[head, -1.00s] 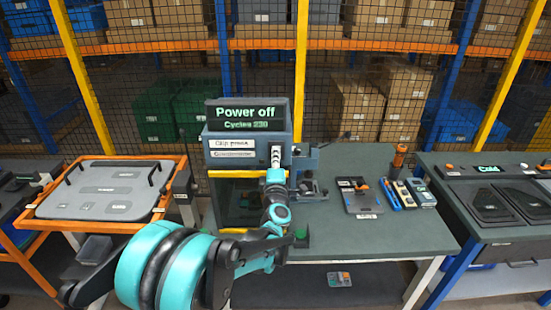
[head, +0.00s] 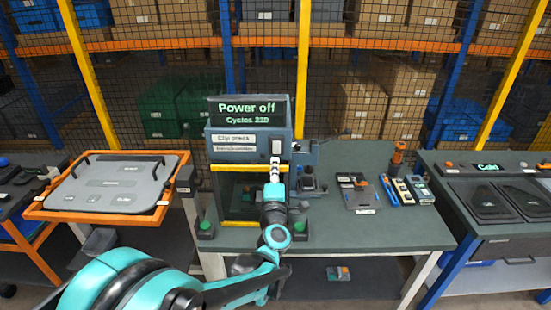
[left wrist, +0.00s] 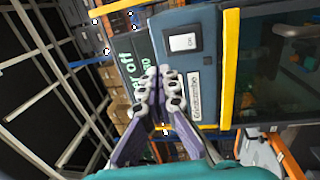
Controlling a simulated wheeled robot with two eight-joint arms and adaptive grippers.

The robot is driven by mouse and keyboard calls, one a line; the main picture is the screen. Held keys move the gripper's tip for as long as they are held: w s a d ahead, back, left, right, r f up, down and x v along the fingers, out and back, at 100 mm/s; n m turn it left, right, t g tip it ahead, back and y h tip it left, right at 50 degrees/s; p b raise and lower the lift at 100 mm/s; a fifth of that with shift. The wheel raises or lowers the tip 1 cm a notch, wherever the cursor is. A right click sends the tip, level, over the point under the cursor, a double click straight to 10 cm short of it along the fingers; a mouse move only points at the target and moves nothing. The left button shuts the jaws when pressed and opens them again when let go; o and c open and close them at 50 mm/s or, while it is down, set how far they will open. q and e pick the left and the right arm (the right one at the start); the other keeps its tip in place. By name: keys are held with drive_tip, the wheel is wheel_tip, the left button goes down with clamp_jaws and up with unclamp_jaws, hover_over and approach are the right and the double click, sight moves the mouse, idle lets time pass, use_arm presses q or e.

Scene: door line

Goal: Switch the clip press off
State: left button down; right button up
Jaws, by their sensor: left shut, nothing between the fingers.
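The clip press (head: 249,160) is a blue-grey machine on the workbench. Its display (head: 247,112) reads "Power off" with a cycle count below. A white rocker switch (head: 276,147) sits on the right of its front panel, and it also shows in the left wrist view (left wrist: 183,42). My left gripper (head: 275,170) is shut and empty, its fingertips just below the switch in the head view. In the left wrist view the closed fingers (left wrist: 160,82) are in front of the panel beside the switch. I cannot tell whether they touch the panel. My right gripper is not in view.
The workbench (head: 370,235) also holds a grey tray (head: 359,195), an orange-handled tool (head: 397,157) and small devices (head: 403,190). Green buttons (head: 300,229) stand near the front of the press. An orange-framed cart (head: 105,215) is on the left. A mesh fence stands behind.

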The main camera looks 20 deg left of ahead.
use_arm(q)
drive_tip(key=s, duration=0.1)
drive_tip(key=s+d, duration=0.1)
drive_tip(key=shift+s+r, duration=0.25)
drive_tip(key=shift+s, duration=0.1)
